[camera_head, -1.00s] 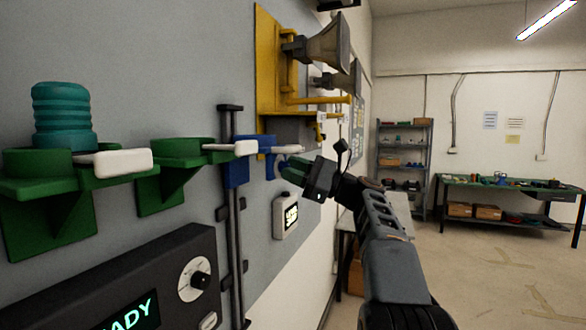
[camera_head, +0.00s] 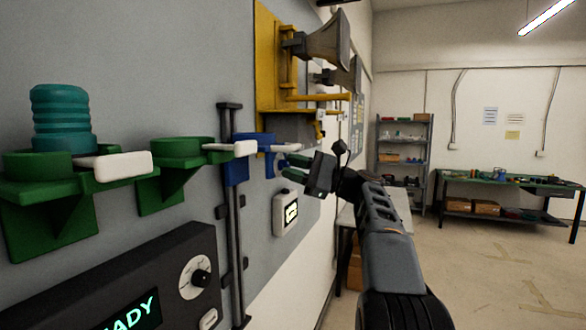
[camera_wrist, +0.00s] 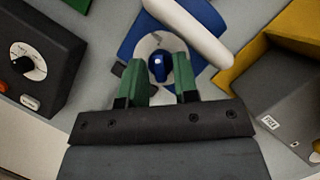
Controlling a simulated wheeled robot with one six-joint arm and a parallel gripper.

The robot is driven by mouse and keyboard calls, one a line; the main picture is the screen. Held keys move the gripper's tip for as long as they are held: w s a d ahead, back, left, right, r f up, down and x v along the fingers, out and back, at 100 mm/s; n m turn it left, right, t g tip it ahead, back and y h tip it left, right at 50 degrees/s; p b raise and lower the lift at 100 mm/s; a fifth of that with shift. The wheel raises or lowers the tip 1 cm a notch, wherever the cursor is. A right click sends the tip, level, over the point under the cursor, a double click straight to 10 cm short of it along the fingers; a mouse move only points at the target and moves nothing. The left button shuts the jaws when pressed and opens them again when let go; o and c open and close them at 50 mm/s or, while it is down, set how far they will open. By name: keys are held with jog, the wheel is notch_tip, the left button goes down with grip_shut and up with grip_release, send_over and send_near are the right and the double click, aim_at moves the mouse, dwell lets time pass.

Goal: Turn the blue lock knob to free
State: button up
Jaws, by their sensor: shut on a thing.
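The blue lock knob (camera_wrist: 158,66) shows in the wrist view, with a small pale mark on it, in front of a pale round plate (camera_wrist: 150,45) on a blue bracket (camera_wrist: 132,36). My gripper (camera_wrist: 160,76) has its two green fingers on either side of the knob and is shut on it. In the head view, my gripper (camera_head: 297,168) is at the right of the blue bracket (camera_head: 235,171) on the wall rail. The knob cannot be made out clearly there. Any markings around it are too small to read.
A white lever (camera_wrist: 192,30) passes close above the knob. Green cradles (camera_head: 180,150), a teal ribbed piece (camera_head: 62,118) and a dark panel (camera_head: 165,280) are at left. A yellow horn bracket (camera_head: 270,60) is above. The floor at right is open.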

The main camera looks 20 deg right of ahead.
jog(key=o, duration=0.6)
jog(key=shift+o, duration=0.2)
jog(key=b+v, duration=0.1)
jog(key=v, duration=1.2)
jog(key=shift+s+d+f+b, duration=0.15)
jog(key=shift+s+d+b, duration=0.05)
jog(key=shift+d+b, duration=0.15)
jog(key=shift+a, duration=0.1)
